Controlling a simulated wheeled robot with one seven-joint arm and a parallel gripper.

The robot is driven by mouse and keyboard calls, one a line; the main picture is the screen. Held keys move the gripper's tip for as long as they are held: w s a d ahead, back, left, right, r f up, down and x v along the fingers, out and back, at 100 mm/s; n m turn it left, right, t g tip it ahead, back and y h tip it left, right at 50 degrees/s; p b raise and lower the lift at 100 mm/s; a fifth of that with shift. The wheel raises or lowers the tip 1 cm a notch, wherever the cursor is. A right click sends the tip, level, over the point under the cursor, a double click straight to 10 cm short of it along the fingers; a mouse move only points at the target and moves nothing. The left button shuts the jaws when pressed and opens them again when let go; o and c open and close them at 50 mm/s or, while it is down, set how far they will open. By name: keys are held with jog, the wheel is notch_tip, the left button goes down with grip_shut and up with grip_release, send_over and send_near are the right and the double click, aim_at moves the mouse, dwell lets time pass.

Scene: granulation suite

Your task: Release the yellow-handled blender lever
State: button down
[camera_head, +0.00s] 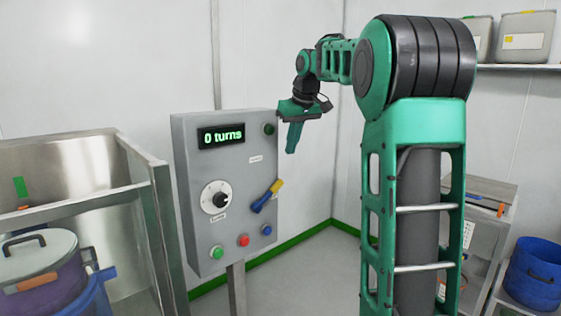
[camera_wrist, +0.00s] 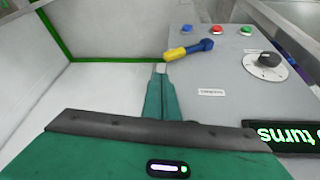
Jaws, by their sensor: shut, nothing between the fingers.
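The blender lever has a yellow handle and a blue base (camera_head: 267,196). It sits on the right side of the grey control panel (camera_head: 183,190) and slants up to the right in the head view. The lever also shows in the wrist view (camera_wrist: 188,50), with its yellow end toward the left. My gripper (camera_head: 291,151) is shut and empty. It is above and to the right of the lever in the head view, apart from it. In the wrist view its fingertips (camera_wrist: 160,69) appear just short of the yellow handle.
The panel carries a display reading "0 turns" (camera_head: 221,135), a dial (camera_head: 215,197) and green, red and blue buttons. A metal enclosure (camera_head: 158,210) with a lidded pot (camera_head: 38,262) stands at left. A blue bucket (camera_head: 534,276) is at right. Open floor lies behind the panel.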

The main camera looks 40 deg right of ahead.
jog(key=shift+s+d+r, duration=0.3)
jog(key=shift+d+r, duration=0.1)
jog(key=shift+r, duration=0.35)
jog(key=s+a+f+m+g, duration=0.1)
jog(key=s+a+f, duration=0.3)
jog(key=s+f, duration=0.4)
jog(key=s+a+f+m+g, duration=0.2)
jog(key=s+a+f, duration=0.3)
jog(key=s+f, duration=0.4)
jog(key=s+a+f+m+g+y, duration=0.1)
jog(key=s+a+f, duration=0.3)
jog(key=s+f, duration=0.5)
jog(key=s+m, duration=0.1)
jog(key=s, duration=0.9)
jog(key=shift+s+a+m+g, duration=0.15)
jog(key=shift+s+m+g, duration=0.15)
jog(key=shift+s+g, duration=0.1)
jog(key=shift+w+f, duration=0.2)
jog(key=shift+w, duration=0.4)
